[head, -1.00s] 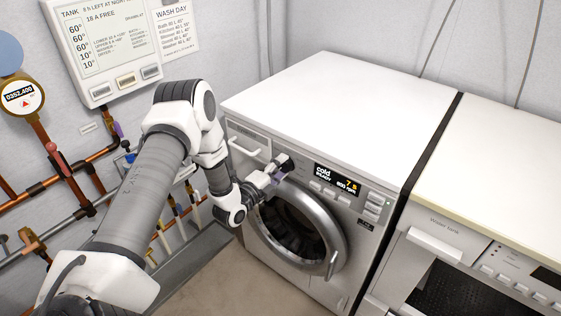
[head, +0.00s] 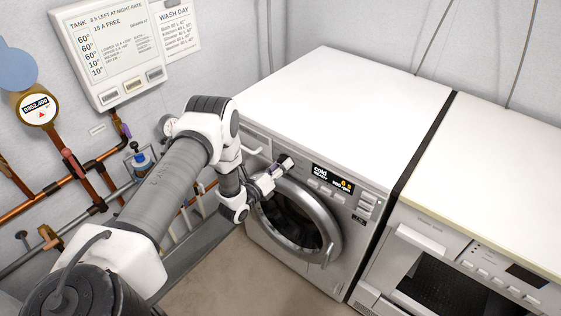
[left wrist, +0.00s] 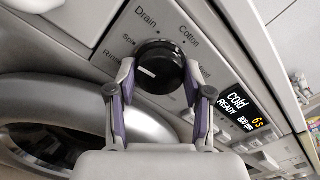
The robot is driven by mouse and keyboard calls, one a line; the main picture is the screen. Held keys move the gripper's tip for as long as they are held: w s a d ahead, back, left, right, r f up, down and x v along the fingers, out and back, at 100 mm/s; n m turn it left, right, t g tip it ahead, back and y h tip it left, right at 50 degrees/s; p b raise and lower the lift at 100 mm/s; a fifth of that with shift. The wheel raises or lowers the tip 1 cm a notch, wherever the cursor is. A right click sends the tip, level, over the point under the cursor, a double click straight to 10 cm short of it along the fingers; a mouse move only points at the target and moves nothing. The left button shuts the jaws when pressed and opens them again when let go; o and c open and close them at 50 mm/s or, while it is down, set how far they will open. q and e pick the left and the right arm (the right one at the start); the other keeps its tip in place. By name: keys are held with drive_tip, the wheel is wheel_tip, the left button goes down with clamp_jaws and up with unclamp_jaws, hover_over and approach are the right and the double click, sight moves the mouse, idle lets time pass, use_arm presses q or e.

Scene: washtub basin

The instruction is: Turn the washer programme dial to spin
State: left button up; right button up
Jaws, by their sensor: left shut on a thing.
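The washer (head: 345,185) stands in the middle of the head view, with its round door (head: 300,220) closed. My left gripper (left wrist: 160,85) is shut on the dial, a purple-padded finger on each side; in the head view the gripper (head: 277,172) covers much of the dial. The display (head: 332,180) reads cold, READY, 800 rpm and 6 s. My right gripper is not in view.
A second white appliance (head: 470,250) stands to the right of the washer. Pipes and a meter (head: 37,108) are on the wall at left. A wall panel (head: 115,50) hangs above. The floor (head: 205,280) before the washer is clear.

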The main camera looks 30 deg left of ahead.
use_arm(q)
drive_tip(key=shift+m+p, duration=0.3)
drive_tip(key=shift+m, duration=0.3)
drive_tip(key=o, duration=1.2)
drive_tip(key=shift+c, duration=0.2)
drive_tip(key=s, duration=1.2)
drive_tip(key=shift+a, duration=0.45)
